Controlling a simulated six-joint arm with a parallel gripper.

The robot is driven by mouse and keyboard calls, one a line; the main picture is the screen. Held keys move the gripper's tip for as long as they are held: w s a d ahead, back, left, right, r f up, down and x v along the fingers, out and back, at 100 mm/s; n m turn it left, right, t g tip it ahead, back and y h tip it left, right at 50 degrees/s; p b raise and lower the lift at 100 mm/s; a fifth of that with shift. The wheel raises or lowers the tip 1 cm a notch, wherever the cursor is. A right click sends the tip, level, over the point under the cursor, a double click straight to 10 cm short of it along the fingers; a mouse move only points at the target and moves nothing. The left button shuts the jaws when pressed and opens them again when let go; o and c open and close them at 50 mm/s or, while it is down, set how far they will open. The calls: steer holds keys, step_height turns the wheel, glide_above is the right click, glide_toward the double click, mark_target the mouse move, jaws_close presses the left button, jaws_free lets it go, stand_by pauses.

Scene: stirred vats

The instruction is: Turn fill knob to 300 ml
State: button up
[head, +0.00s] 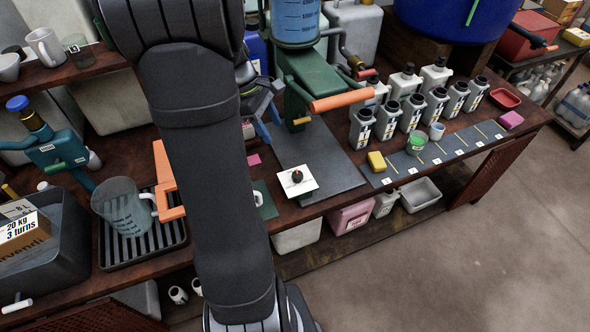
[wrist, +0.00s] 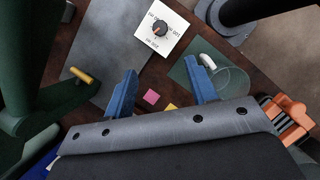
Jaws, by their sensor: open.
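The fill knob (head: 297,176) is a small dark knob on a square white plate near the bench's front edge. In the head view my gripper (head: 268,118) is partly hidden by my arm, behind and left of the knob.
A green filling machine (head: 305,75) with an orange lever (head: 343,101) stands behind the knob. A grey mat (head: 325,160) lies beside it. A clear vessel (wrist: 229,82) stands close to my right finger. Several grey bottles (head: 410,112) stand at right.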

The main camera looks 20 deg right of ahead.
mark_target(296, 174)
steer(key=x, duration=1.7)
steer(key=shift+s, duration=0.1)
steer(key=shift+c, duration=0.2)
steer(key=c, duration=0.9)
